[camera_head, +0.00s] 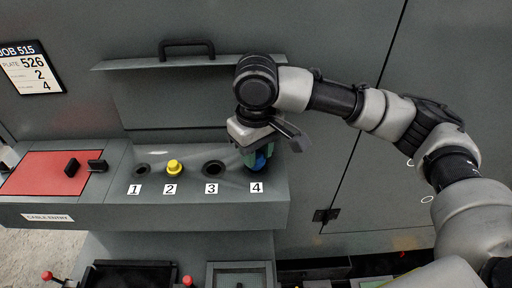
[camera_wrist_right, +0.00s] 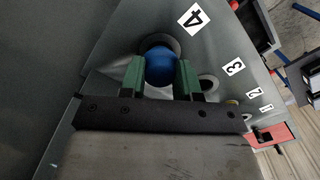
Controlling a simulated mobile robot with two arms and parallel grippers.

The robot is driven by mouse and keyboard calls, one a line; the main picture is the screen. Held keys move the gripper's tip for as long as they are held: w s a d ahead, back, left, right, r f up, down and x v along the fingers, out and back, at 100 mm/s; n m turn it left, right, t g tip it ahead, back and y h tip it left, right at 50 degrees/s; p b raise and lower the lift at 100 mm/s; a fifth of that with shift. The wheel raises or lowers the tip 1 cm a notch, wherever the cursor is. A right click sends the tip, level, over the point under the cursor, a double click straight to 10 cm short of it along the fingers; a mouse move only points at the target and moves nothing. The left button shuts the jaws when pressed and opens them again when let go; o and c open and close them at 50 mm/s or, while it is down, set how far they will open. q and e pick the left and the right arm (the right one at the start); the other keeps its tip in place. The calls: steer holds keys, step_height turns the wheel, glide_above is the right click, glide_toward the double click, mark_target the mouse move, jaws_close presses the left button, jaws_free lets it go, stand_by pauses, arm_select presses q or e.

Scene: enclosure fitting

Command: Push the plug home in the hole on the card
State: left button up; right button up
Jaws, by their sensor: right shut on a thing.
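My right gripper (camera_head: 260,150) is over position 4 on the grey ledge. Its green fingers are shut on a blue plug (camera_wrist_right: 160,64), which also shows in the head view (camera_head: 261,161). The plug is at hole 4 (camera_wrist_right: 174,43), whose dark rim shows around it; how deep it sits I cannot tell. A yellow plug (camera_head: 174,167) stands in hole 2. Hole 1 (camera_head: 142,170) and hole 3 (camera_head: 213,169) are empty. The card (camera_head: 33,69) at upper left reads job 515, plate 526, 2 and 4. My left gripper is not in view.
A red panel (camera_head: 40,173) with two black handles (camera_head: 97,165) lies left of the holes, above a cable entry label (camera_head: 48,217). A grey flap with a black handle (camera_head: 187,44) stands behind the ledge. Trays and red-knobbed levers are below.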

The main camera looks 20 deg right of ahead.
steer(key=shift+f, duration=1.05)
steer(key=o, duration=1)
step_height(320, 180, up, 10)
steer(key=b, duration=0.2)
steer(key=shift+f+b, duration=0.1)
steer(key=shift+b, duration=0.2)
steer(key=shift+r, duration=0.45)
steer(key=shift+f, duration=0.1)
